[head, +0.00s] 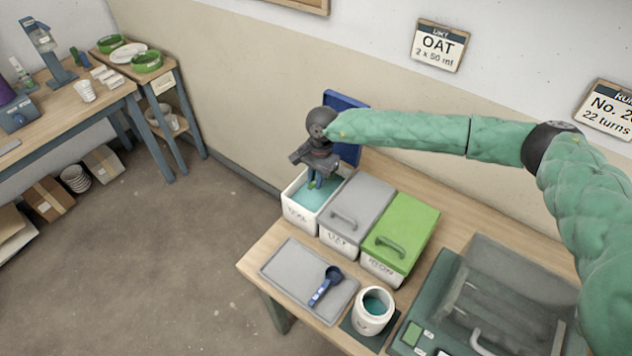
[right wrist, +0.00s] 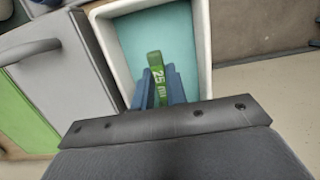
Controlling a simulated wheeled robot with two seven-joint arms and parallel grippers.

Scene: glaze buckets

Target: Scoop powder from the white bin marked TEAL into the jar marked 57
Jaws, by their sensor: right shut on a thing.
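The white bin (head: 299,217) stands open at the back left of the bench, with teal powder (head: 327,194) inside; its front label is too small to read surely. My right gripper (head: 316,176) reaches down over it, shut on the handle of a green scoop (right wrist: 155,70) marked 25 ml. The scoop's bowl is hidden. The right wrist view also shows the white bin (right wrist: 202,45) around the fingers. A white jar (head: 367,324) stands at the bench front with teal powder in it; its marking is not readable. My left gripper is not in view.
Beside the bin are a grey-lidded bin (head: 358,203) and a green-lidded bin (head: 405,232). A blue scoop (head: 326,287) lies on a grey tray (head: 285,266). A blue lid (head: 346,104) stands behind the open bin. A green device with a clear cover (head: 440,285) fills the right.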

